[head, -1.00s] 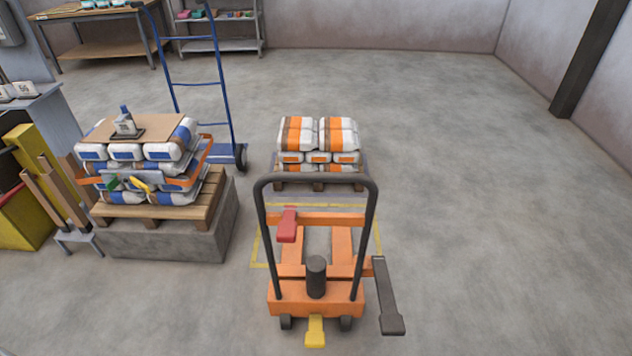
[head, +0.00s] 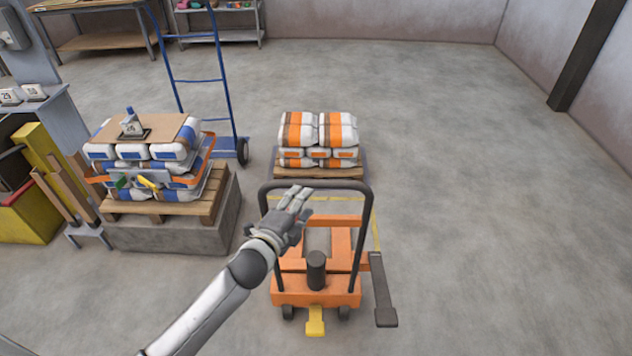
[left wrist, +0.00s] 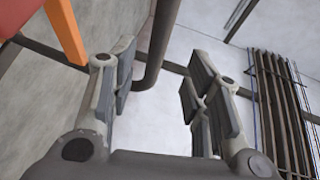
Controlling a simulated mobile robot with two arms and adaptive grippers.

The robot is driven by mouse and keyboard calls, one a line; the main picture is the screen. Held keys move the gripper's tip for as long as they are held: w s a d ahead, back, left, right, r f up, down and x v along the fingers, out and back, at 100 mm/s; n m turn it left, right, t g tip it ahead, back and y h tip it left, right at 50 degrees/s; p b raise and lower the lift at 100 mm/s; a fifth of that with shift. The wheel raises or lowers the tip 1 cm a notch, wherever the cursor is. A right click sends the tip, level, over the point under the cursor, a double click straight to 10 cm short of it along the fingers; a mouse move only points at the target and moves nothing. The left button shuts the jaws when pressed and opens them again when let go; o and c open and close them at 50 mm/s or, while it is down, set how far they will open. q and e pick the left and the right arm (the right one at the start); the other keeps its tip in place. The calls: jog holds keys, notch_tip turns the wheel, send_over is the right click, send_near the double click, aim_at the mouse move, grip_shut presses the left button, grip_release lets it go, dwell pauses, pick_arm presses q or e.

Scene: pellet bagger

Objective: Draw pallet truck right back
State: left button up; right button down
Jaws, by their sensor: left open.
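The orange pallet truck (head: 316,292) stands in the middle of the head view, with a black loop handle (head: 368,215) standing up and a yellow pedal (head: 315,322) at the near end. In the left wrist view the open jaws (left wrist: 162,72) show the dark handle bar (left wrist: 155,50) beyond and between the fingers, not gripped. A pallet (head: 318,173) with white-and-orange bags (head: 318,130) stands just beyond the truck. My right gripper is out of view.
A stack of white-and-blue bags (head: 160,175) on a wooden pallet (head: 175,210) stands on a grey block to the left. A blue hand truck (head: 222,85) leans behind it. A black arm-like part (head: 382,290) sticks out at the truck's right. The floor to the right is clear.

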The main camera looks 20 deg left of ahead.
aim_at(314, 187)
pick_arm(q)
jog(key=x, duration=1)
jog(key=shift+f+p, duration=0.1)
jog(key=shift+p, duration=0.3)
grip_shut()
